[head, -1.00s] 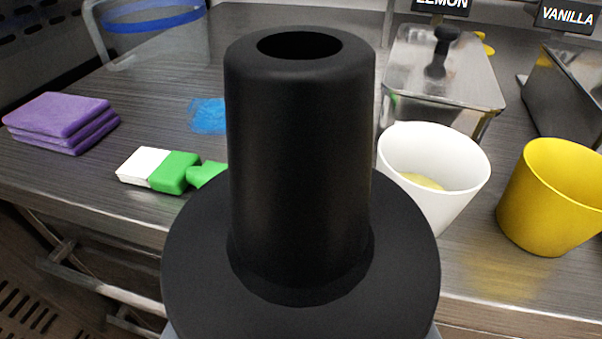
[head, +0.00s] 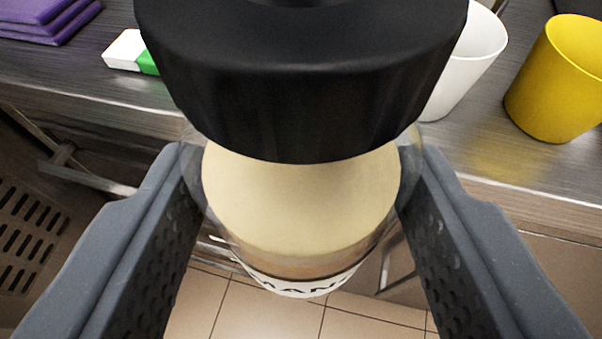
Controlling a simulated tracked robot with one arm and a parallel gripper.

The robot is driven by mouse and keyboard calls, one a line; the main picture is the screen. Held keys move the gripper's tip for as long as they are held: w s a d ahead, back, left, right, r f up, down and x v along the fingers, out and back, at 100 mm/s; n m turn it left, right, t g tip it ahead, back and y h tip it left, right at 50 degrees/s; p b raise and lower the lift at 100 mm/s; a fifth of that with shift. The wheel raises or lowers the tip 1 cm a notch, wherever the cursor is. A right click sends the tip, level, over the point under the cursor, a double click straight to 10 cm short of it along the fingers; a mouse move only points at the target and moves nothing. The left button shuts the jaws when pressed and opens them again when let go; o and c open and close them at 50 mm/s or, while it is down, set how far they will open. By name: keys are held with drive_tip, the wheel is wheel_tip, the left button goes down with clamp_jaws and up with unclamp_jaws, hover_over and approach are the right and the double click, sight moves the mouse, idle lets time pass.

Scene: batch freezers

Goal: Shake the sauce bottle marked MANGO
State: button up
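The sauce bottle (head: 300,205) is close in front of the camera. It is clear, with a wide black cap (head: 300,100), pale cream sauce inside and a white label low down. Part of the lettering shows and reads "MAN"; the rest is hidden by the bottle's curve. My gripper (head: 301,185) has one dark ridged finger on each side of the bottle and is shut on it. The bottle is held in the air in front of the counter edge, over the tiled floor.
The steel counter (head: 70,65) runs behind the bottle. On it are purple cloths (head: 45,20) at the left, a white-and-green block (head: 126,50), a white cup (head: 470,60) and a yellow cup (head: 556,85) at the right. A slotted grey panel (head: 35,225) is at lower left.

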wheel_tip(320, 180, up, 7)
wheel_tip(320, 180, down, 8)
drive_tip(key=shift+f, duration=0.25)
wheel_tip(320, 180, up, 8)
drive_tip(key=shift+f, duration=0.15)
drive_tip(key=shift+s, duration=0.1)
wheel_tip(320, 180, down, 8)
drive_tip(key=shift+r, duration=0.45)
